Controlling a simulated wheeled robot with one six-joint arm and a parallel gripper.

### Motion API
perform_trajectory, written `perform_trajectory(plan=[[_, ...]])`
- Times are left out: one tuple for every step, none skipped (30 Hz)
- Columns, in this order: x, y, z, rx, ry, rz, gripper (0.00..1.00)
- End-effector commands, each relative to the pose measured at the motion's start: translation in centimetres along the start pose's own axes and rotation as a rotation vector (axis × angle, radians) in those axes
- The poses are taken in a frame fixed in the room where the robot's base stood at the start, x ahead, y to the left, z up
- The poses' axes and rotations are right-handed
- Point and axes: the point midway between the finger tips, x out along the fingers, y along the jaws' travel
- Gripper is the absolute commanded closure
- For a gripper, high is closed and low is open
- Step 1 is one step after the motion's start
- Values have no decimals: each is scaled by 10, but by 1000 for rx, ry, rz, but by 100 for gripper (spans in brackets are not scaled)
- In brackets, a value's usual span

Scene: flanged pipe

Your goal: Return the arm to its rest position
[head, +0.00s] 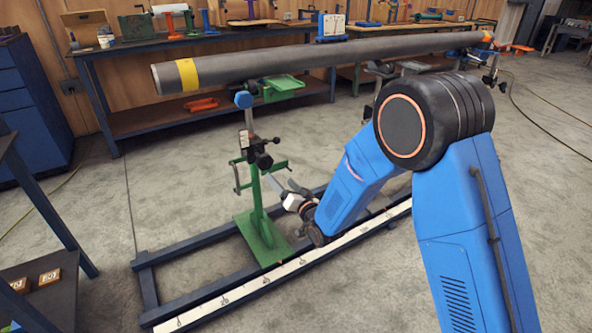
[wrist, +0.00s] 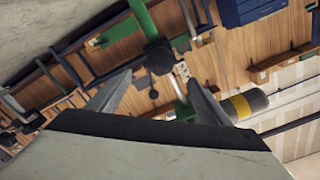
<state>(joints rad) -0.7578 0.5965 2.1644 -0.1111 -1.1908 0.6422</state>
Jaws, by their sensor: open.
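My gripper (head: 280,183) is low beside the green pipe stand (head: 258,235), and its fingers point up toward the stand's post. In the wrist view my gripper (wrist: 160,77) has its two grey fingers spread apart. A black knob (wrist: 158,56) of the stand shows beyond and between the fingertips; I cannot tell whether anything touches. My blue arm is bent, with its elbow high at the right and its forearm sloping down to the gripper. The long grey pipe (head: 350,52) with yellow bands lies above, across the stands. Its banded end also shows in the wrist view (wrist: 242,106).
A dark blue floor frame with a white scale strip (head: 340,240) runs under the stand. Workbenches (head: 200,45) with tools line the back wall. A blue drawer cabinet (head: 28,105) stands at the left, and a dark table (head: 45,285) at the front left. The right floor is mostly clear apart from cables.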

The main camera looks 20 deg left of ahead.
Motion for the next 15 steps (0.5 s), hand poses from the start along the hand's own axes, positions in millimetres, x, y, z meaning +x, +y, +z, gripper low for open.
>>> perform_trajectory(plan=[[0,0,0,0,0,0,28],[0,0,0,0,0,0,28],[0,0,-1,-1,0,1,28],[-1,1,-3,-2,0,4,28],[-1,2,-6,-4,-1,8,28],[-3,3,-11,-8,-1,16,28],[-5,5,-17,-12,-3,25,28],[-7,7,-23,-18,-6,37,28],[-11,11,-33,-27,-11,55,28],[-15,14,-41,-34,-16,72,28],[-19,18,-51,-42,-21,90,28],[-26,23,-63,-53,-30,116,28],[-31,27,-73,-62,-36,136,28],[-37,31,-82,-70,-43,156,28],[-45,36,-94,-80,-54,182,28]])
